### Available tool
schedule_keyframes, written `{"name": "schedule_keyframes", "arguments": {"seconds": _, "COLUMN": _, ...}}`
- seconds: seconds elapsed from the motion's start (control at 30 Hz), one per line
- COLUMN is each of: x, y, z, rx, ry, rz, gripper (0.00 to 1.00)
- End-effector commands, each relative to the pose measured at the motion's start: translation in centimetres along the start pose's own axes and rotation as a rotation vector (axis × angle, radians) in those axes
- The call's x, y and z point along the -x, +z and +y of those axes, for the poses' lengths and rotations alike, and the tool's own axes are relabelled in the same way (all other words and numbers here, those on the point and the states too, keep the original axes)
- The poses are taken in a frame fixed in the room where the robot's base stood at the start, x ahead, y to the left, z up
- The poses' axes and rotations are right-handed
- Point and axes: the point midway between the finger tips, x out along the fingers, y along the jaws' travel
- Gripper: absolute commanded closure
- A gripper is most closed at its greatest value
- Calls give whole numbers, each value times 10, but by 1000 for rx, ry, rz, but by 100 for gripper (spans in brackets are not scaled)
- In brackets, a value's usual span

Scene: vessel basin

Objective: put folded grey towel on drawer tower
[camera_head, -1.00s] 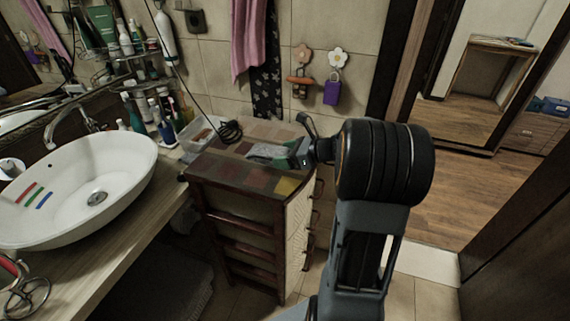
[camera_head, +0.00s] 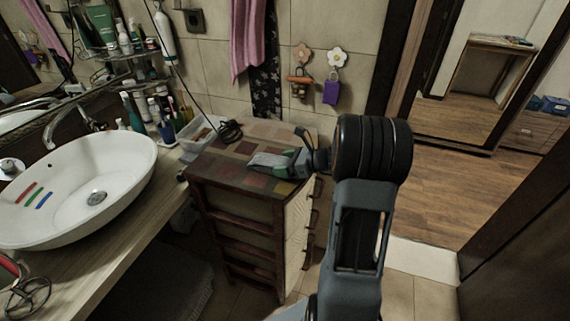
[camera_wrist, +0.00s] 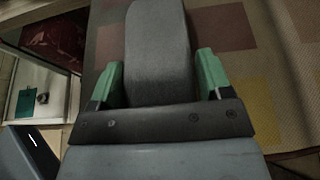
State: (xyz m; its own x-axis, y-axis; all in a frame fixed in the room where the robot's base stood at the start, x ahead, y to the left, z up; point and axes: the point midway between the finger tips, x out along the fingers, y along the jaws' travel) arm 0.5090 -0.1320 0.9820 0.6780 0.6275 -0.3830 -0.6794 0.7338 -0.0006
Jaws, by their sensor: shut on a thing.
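The folded grey towel (camera_wrist: 158,50) is between the green fingers of my gripper (camera_wrist: 160,78) in the wrist view. In the head view the towel (camera_head: 267,160) shows as a small grey patch at the tip of my gripper (camera_head: 284,163). My gripper is shut on it. The towel is over the patchwork top of the drawer tower (camera_head: 232,176), low and near the surface; I cannot tell whether it touches. The drawer tower is dark wood, with its top also filling the background of the wrist view (camera_wrist: 237,60).
A coiled black cable (camera_head: 230,131) and a clear plastic box (camera_head: 200,134) are at the tower's back left. A white basin (camera_head: 75,190) with a wooden counter stands to the left. Pink towel (camera_head: 248,40) hangs on the wall behind. Open wooden floor lies to the right.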

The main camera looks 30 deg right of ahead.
Motion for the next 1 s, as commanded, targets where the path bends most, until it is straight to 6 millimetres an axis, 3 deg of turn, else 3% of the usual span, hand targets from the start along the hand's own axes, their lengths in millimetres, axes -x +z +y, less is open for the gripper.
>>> {"name": "schedule_keyframes", "arguments": {"seconds": 0.1, "x": -2, "y": -4, "z": 0, "rx": 0, "ry": 0, "rz": 0, "gripper": 51}}
{"name": "schedule_keyframes", "arguments": {"seconds": 0.13, "x": -1, "y": -3, "z": 0, "rx": 0, "ry": 0, "rz": 0, "gripper": 25}}
{"name": "schedule_keyframes", "arguments": {"seconds": 0.37, "x": -1, "y": -3, "z": 0, "rx": 0, "ry": 0, "rz": 0, "gripper": 3}}
{"name": "schedule_keyframes", "arguments": {"seconds": 0.7, "x": 2, "y": 3, "z": 0, "rx": 0, "ry": -1, "rz": 0, "gripper": 3}}
{"name": "schedule_keyframes", "arguments": {"seconds": 1.0, "x": 54, "y": 0, "z": -1, "rx": 1, "ry": -5, "rz": -1, "gripper": 3}}
